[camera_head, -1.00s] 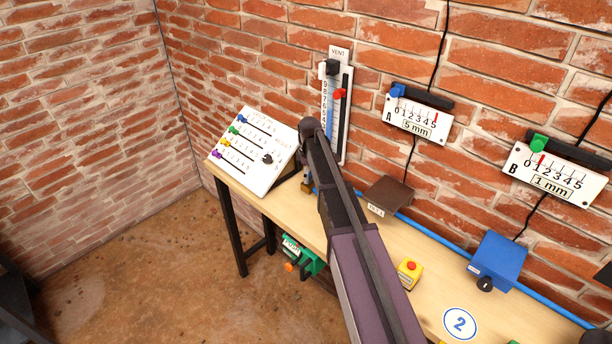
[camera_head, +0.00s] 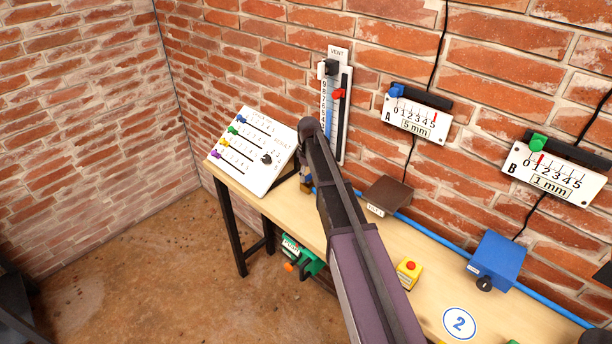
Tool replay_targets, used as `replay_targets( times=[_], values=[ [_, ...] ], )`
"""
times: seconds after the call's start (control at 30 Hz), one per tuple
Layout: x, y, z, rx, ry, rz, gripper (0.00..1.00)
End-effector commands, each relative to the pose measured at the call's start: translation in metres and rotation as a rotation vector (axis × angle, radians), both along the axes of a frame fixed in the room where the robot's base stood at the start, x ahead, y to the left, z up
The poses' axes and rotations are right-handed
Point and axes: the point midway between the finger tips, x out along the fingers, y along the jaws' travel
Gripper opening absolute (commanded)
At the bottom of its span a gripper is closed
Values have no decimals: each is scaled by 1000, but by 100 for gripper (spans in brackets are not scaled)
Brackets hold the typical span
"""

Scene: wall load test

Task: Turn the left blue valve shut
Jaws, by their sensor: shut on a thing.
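My arm reaches over the workbench, and its far end bends down behind my own forearm. My gripper (camera_head: 305,172) shows only as a small dark sliver left of the arm; its fingers are mostly hidden. It is shut on the left blue valve, at the left end of the blue pipe (camera_head: 408,219). Just below the gripper a small brass-coloured valve body (camera_head: 306,187) shows at the bench top. The valve's handle is too small and covered to tell its angle.
A white sloped panel (camera_head: 252,150) with coloured sliders stands close left of the gripper. A vent gauge (camera_head: 328,110) is on the brick wall behind. A brown plate (camera_head: 388,195), yellow button box (camera_head: 408,273) and blue box (camera_head: 497,261) lie to the right.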

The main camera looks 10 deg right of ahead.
Motion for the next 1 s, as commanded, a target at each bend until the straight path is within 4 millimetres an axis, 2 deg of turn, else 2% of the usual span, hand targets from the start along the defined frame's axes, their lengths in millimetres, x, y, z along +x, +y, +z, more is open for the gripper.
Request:
replay_targets(
  times=[0.13,0.17,0.2,0.23,0.8,1.0],
  values=[
    [-3,-1,0,-2,7,-2,24],
    [-3,-1,0,-2,7,-2,80],
    [-3,-1,0,-2,6,-1,92],
    [-3,-1,0,-2,6,-1,100],
    [0,1,0,1,1,2,100],
    [0,1,8,1,1,2,100]
  ],
)
